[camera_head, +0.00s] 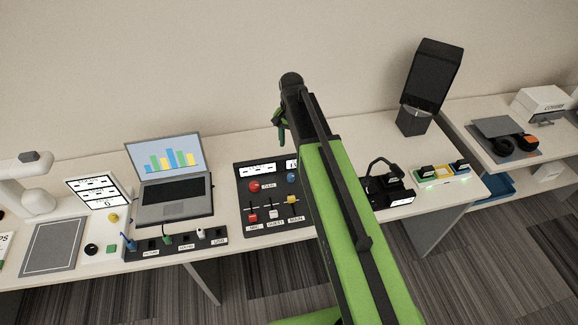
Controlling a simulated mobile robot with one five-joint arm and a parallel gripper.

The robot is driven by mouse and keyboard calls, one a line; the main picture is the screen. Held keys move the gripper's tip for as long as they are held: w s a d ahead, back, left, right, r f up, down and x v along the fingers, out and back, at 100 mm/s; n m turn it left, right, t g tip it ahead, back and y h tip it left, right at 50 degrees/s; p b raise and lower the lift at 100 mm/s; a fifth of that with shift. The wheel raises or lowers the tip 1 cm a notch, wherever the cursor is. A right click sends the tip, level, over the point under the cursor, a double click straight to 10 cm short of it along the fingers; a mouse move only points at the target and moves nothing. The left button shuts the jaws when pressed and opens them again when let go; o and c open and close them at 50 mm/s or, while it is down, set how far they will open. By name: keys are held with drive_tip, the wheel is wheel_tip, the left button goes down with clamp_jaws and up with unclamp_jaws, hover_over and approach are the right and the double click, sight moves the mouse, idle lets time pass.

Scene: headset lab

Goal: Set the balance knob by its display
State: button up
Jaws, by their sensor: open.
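A dark control panel (243,205) lies on the desk at the middle of the head view, its right side hidden behind my arm. It bears a red knob (254,187) and a blue knob (291,178). White displays (257,170) run along its top; the one above the blue knob is partly covered. The writing is too small to read, so I cannot tell which knob is the balance knob. My gripper (281,134) is open, beyond the panel's far edge and apart from both knobs. Its fingers are partly hidden by the arm.
Red, white and yellow sliders (273,213) sit on the panel's front half. A laptop (172,183) stands to the left, with a row of sockets (181,247) in front. A headset (383,170) and a dark monitor (432,75) are to the right. Bare desk (245,150) lies behind the panel.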

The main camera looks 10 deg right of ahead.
sight(290, 176)
wheel_tip(290, 176, down, 18)
drive_tip(key=b, duration=1.8)
drive_tip(key=shift+s+r, duration=0.1)
drive_tip(key=shift+r, duration=0.1)
clamp_jaws()
drive_tip(key=shift+a, duration=0.2)
drive_tip(key=shift+d, duration=0.1)
